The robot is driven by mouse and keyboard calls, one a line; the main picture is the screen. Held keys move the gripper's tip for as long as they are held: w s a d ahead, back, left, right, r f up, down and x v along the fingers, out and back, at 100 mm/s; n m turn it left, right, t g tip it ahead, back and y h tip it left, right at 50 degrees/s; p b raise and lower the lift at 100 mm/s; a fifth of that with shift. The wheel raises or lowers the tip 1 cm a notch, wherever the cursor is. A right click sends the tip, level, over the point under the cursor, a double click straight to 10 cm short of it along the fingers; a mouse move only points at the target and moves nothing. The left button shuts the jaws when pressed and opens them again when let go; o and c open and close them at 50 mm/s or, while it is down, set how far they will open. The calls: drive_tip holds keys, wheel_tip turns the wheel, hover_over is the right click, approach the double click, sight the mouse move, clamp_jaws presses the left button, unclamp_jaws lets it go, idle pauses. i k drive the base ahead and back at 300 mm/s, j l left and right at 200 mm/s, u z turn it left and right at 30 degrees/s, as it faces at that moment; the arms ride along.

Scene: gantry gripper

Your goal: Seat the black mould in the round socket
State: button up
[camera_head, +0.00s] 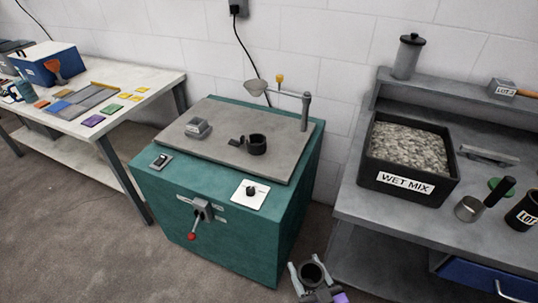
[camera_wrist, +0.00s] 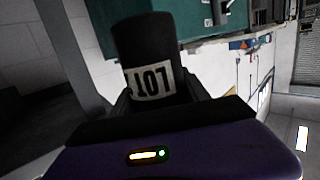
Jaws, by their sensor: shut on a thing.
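The black mould (camera_head: 311,272) is a dark cylinder at the bottom of the head view, with its open round top showing. My gripper (camera_head: 312,282) is shut around it, with grey fingers on both sides. In the wrist view the mould (camera_wrist: 143,42) bears a white "LOT" label and sits between dark fingers; its far end lies against the green background. The round socket appears to be the black ring (camera_head: 257,144) on the grey top plate of the green machine. A small black piece is beside its left side. The mould is apart from the ring, in front of the machine and to its right.
The green machine (camera_head: 210,215) has a red-tipped lever (camera_head: 192,236) in front. A post (camera_head: 305,112) with a funnel arm stands at its plate's back right. The right bench holds a "WET MIX" bin (camera_head: 408,195), a scoop (camera_head: 470,208) and another black "LOT" cylinder (camera_head: 523,211).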

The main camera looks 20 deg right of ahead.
sight(257, 147)
drive_tip(key=i+j+z, duration=0.4)
drive_tip(key=j, duration=0.2)
drive_tip(key=i+j+z, duration=0.2)
drive_tip(key=j+z, duration=0.2)
drive_tip(key=j, duration=0.25)
drive_tip(key=i+j+z, duration=0.2)
drive_tip(key=j, duration=0.2)
